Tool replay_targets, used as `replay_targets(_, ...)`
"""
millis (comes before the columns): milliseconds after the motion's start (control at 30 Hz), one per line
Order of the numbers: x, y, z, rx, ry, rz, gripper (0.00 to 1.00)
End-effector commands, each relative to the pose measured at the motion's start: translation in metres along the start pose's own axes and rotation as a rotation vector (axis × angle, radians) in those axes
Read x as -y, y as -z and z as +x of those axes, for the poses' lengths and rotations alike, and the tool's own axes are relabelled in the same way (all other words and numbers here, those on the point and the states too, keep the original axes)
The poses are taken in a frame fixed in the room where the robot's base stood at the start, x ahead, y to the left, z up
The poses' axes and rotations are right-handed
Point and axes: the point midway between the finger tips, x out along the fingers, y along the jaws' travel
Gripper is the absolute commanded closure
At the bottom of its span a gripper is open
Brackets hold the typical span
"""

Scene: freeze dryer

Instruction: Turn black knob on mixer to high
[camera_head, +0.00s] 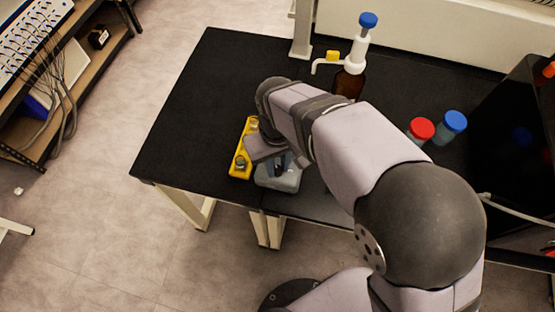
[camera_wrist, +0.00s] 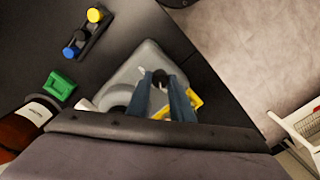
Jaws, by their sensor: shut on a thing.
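The mixer is a pale grey box with rounded corners near the front edge of the black table. It shows in the head view (camera_head: 285,180), partly hidden by my wrist, and in the wrist view (camera_wrist: 140,62). My gripper (camera_wrist: 161,80) points down at the mixer. Its two blue-grey fingers are shut on the small black knob (camera_wrist: 160,76) on the mixer's face. In the head view my gripper (camera_head: 284,163) is mostly covered by my wrist. I cannot tell the knob's setting.
A yellow holder (camera_head: 240,160) stands right beside the mixer. A brown bottle with a white pump and blue cap (camera_head: 348,83) stands behind my arm. Red-capped (camera_head: 421,130) and blue-capped (camera_head: 453,122) containers stand to the right. The table's left part is clear.

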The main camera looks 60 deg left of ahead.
Motion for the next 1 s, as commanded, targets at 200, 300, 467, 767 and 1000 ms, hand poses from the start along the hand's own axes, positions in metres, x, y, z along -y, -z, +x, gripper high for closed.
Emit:
replay_targets(200,-0.0006,0.0008,-0.0030,-0.002,0.000,0.195,1.00)
replay_targets(300,-0.0008,0.0008,-0.0029,-0.002,0.000,0.290,1.00)
replay_targets(467,-0.0012,0.0012,-0.0029,-0.004,0.001,0.443,1.00)
replay_targets(767,-0.0019,0.0011,-0.0030,-0.005,0.001,0.727,1.00)
replay_targets(1000,-0.0024,0.0009,-0.0026,-0.006,0.002,0.955,1.00)
